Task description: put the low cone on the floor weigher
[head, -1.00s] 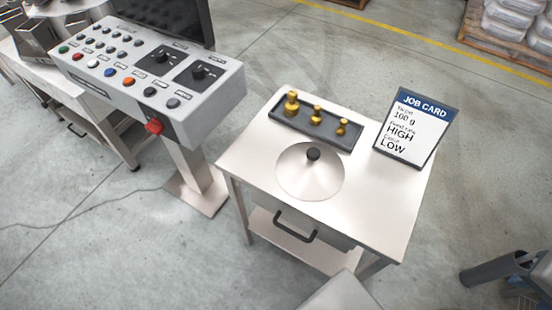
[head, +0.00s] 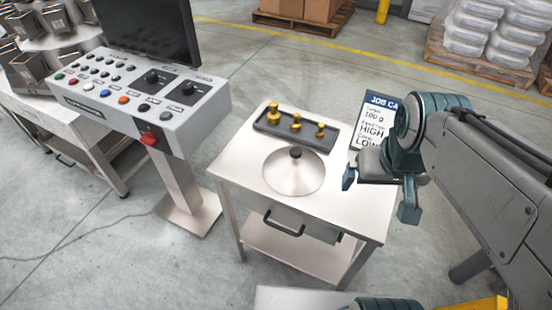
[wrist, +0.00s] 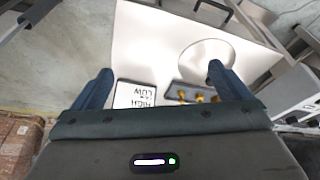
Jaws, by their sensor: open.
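The low cone (head: 292,174) is a pale metal cone with a dark knob on top. It stands on the small steel table (head: 235,160), in front of the weight tray. In the wrist view the cone (wrist: 200,58) is partly covered by a finger. My gripper (head: 378,195) is open and empty, above the right side of the table and to the right of the cone. Its two fingers also show in the wrist view (wrist: 155,82). I cannot identify the floor weigher in these frames.
A dark tray (head: 262,127) with brass weights (head: 273,113) lies behind the cone. The job card (head: 370,108) stands at the back right, partly hidden by my arm. A control console (head: 140,105) stands left of the table. Pallets with goods (head: 490,60) are far back.

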